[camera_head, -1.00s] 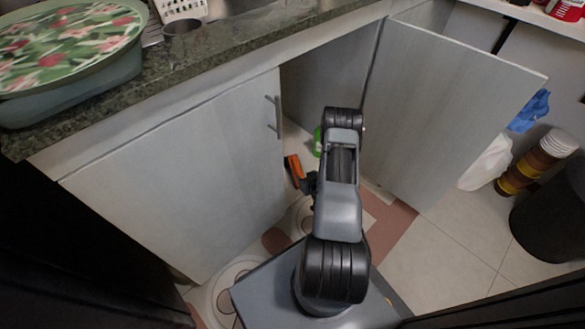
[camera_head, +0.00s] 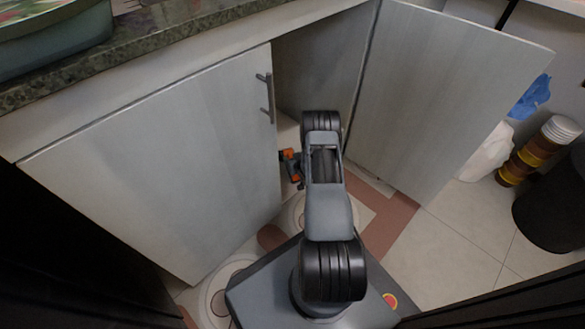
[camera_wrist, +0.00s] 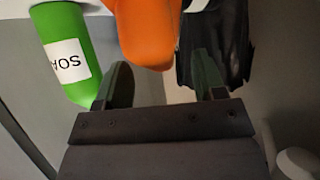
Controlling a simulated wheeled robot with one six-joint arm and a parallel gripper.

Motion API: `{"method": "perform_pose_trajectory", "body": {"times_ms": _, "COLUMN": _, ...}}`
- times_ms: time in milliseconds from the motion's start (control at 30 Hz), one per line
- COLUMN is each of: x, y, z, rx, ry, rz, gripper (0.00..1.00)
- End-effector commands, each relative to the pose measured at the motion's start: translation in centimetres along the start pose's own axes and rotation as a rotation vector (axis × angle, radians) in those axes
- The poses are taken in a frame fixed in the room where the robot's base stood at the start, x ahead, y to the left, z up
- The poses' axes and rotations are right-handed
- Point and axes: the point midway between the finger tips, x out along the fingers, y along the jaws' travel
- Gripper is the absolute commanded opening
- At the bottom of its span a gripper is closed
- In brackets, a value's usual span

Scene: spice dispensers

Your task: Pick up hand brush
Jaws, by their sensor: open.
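An orange, rounded object (camera_wrist: 150,32), seemingly the hand brush's handle, hangs into the top middle of the wrist view. Its upper part is cut off by the frame. My gripper (camera_wrist: 160,75) is open, with one dark finger on each side below the orange end. The fingers are not closed on it, and I cannot tell how far it lies beyond them. In the head view a small orange and dark piece (camera_head: 287,153) shows left of my arm; I cannot tell whether it is the brush. My gripper's fingers are not clear there.
A green soap bottle (camera_wrist: 66,55) stands left of the orange object. A dark, crumpled thing (camera_wrist: 232,45) is close on the right. The cabinet has a closed left door (camera_head: 170,160) and an open right door (camera_head: 440,95), with my arm between them. Stacked pots (camera_head: 538,150) stand farther right.

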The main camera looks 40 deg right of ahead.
Motion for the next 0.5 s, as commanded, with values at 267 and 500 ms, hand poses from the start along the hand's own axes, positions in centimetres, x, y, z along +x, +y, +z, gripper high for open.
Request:
{"method": "perform_pose_trajectory", "body": {"times_ms": 267, "x": 0.66, "y": -0.02, "z": -0.06, "rx": 0.001, "ry": 0.000, "rz": 0.000, "gripper": 0.64}}
{"method": "perform_pose_trajectory", "body": {"times_ms": 500, "x": 0.64, "y": -0.02, "z": -0.06, "rx": 0.000, "ry": 0.000, "rz": 0.000, "gripper": 0.48}}
